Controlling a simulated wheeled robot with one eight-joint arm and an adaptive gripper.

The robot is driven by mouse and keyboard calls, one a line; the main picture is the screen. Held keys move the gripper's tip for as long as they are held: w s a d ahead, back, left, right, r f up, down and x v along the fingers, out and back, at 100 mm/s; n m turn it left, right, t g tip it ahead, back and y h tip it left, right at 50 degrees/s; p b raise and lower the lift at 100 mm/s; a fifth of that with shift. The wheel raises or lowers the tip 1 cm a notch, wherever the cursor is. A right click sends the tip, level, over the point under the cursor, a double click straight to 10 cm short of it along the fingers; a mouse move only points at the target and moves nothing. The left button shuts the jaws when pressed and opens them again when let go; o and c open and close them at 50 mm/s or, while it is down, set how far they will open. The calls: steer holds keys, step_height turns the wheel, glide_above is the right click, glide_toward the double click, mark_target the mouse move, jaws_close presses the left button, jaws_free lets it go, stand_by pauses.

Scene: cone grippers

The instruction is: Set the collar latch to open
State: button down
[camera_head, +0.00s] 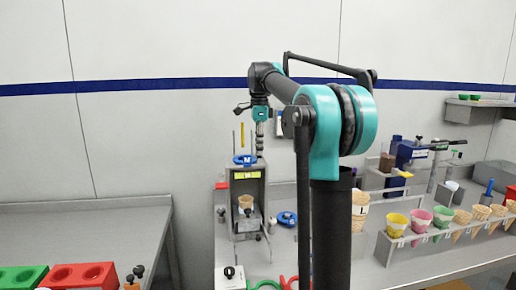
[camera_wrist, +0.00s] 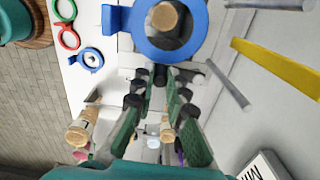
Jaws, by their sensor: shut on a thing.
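A blue collar (camera_head: 245,160) marked M sits on top of a grey stand (camera_head: 248,197) in the head view. In the wrist view the blue collar (camera_wrist: 136,30) is a ring with a tab on its left, around a tan round piece (camera_wrist: 166,16). My gripper (camera_head: 260,143) points down at the right side of the collar. In the wrist view my gripper (camera_wrist: 160,80) is shut on a small dark knob (camera_wrist: 160,73) close to the collar's lower edge. I take this knob for the collar latch, but the fingers partly hide it and its setting cannot be told.
A tan cone (camera_head: 245,202) sits in the stand under the collar. A yellow bar (camera_wrist: 280,66) and a grey rod (camera_wrist: 228,84) rise near the gripper. A loose blue ring (camera_head: 287,218) lies to the right. A rack of cones and cups (camera_head: 430,246) stands further right.

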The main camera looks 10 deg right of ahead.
steer(key=d+n, duration=0.1)
steer(key=n, duration=0.2)
steer(key=shift+d, duration=0.35)
steer(key=shift+w+d+n, duration=0.4)
steer(key=shift+d+n, duration=0.1)
steer(key=shift+n, duration=1.05)
steer(key=shift+w+d+n, duration=0.45)
steer(key=shift+d+n, duration=0.1)
steer(key=shift+n, duration=1.05)
steer(key=shift+w+d+n, duration=0.4)
steer(key=shift+d+n, duration=0.1)
steer(key=shift+n, duration=1.05)
steer(key=c, duration=1.5)
jaws_free()
steer(key=shift+c, duration=0.2)
